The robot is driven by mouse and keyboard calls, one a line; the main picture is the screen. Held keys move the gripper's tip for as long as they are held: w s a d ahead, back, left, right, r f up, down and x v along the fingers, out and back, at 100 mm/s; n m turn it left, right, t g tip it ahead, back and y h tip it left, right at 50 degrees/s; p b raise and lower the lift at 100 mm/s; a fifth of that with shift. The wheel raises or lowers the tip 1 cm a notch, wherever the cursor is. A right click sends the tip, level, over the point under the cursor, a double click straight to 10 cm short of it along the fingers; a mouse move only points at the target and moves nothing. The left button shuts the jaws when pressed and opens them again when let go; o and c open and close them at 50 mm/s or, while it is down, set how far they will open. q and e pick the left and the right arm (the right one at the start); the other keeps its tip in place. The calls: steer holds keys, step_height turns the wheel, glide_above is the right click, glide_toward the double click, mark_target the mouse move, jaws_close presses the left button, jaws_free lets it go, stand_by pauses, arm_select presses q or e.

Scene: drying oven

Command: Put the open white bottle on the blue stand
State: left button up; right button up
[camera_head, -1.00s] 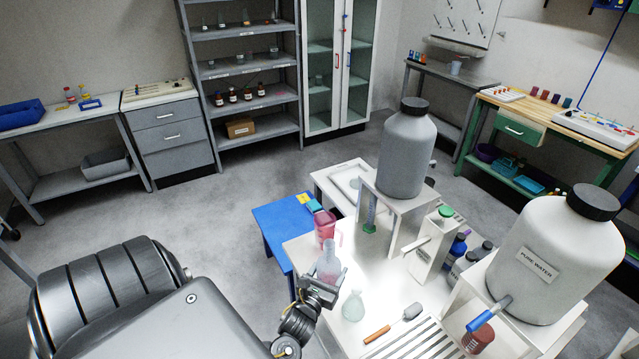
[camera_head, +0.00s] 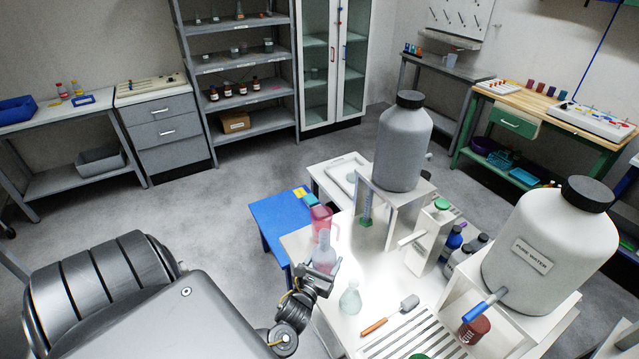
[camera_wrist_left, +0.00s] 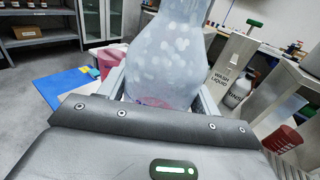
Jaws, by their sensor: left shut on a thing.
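My left gripper (camera_head: 318,278) is shut on a pale, translucent white bottle (camera_head: 324,250), which stands upright in the jaws near the left edge of the white table. In the left wrist view the bottle (camera_wrist_left: 165,62) fills the middle between the fingers; its top is cut off there. The blue stand (camera_head: 272,218) is a low blue table just beyond and left of the white table. It also shows in the left wrist view (camera_wrist_left: 62,88), left of the bottle. A pink jug (camera_head: 320,220) is right behind the held bottle. My right gripper is not in view.
The white table carries a rounded flask (camera_head: 350,299), an orange-handled scoop (camera_head: 375,327) and a raised grey container (camera_head: 402,150). A large water tank (camera_head: 540,258) stands at right. Small blue and yellow items (camera_head: 304,194) lie at the blue stand's far right corner; its left part is clear.

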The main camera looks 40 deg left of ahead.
arm_select(q)
steer(key=a, duration=0.1)
steer(key=s+a, duration=0.1)
steer(key=a, duration=0.1)
steer(key=shift+s+a, duration=0.1)
steer(key=shift+s, duration=0.3)
